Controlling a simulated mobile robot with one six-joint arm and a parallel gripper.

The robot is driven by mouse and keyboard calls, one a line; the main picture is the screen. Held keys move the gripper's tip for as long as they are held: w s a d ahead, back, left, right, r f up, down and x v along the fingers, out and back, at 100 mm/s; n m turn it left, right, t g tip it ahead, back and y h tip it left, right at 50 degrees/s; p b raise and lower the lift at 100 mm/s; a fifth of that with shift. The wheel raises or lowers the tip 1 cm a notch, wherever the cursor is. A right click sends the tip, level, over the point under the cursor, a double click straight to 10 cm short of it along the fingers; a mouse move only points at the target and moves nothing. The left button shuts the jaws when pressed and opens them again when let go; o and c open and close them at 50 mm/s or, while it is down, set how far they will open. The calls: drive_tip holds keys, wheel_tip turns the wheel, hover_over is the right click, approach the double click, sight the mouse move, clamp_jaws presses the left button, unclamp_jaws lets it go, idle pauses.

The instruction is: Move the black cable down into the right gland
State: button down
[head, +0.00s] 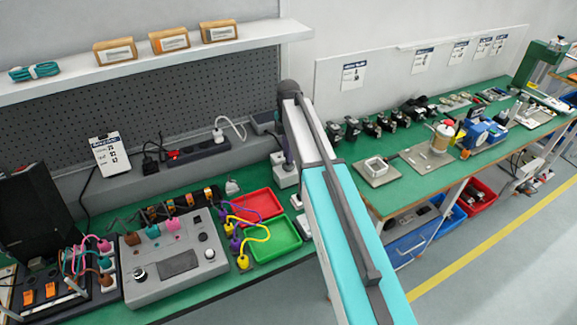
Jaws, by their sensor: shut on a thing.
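My gripper is not visible; my own arm runs up from the bottom right to a dark joint, and whatever lies behind it is hidden. I cannot make out a black cable held by it. A light grey box (286,177) stands on the green bench, just left of my arm, with a dark upright piece on top. I cannot tell whether this box carries the right gland. A thin black cable (86,192) hangs by the back ledge at the left, below a white card.
A grey console (175,266) with knobs stands on the left bench. Red tray (257,206) and green tray (275,240) lie to its right, with yellow and purple leads beside them. A power strip (198,150) sits on the back ledge. Another green bench (400,190) stands right.

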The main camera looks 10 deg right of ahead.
drive_tip(key=shift+r, duration=0.35)
idle(0.7)
wheel_tip(320, 180, up, 8)
drive_tip(key=p, duration=0.4)
drive_tip(key=shift+p, duration=0.35)
idle(0.8)
idle(0.4)
drive_tip(key=w+d, duration=0.2)
drive_tip(key=d, duration=0.7)
drive_tip(key=shift+w+d+f+p, duration=0.2)
drive_tip(key=shift+w+d+p, duration=0.1)
drive_tip(key=shift+p, duration=0.15)
drive_tip(key=shift+f, duration=0.8)
idle(2.6)
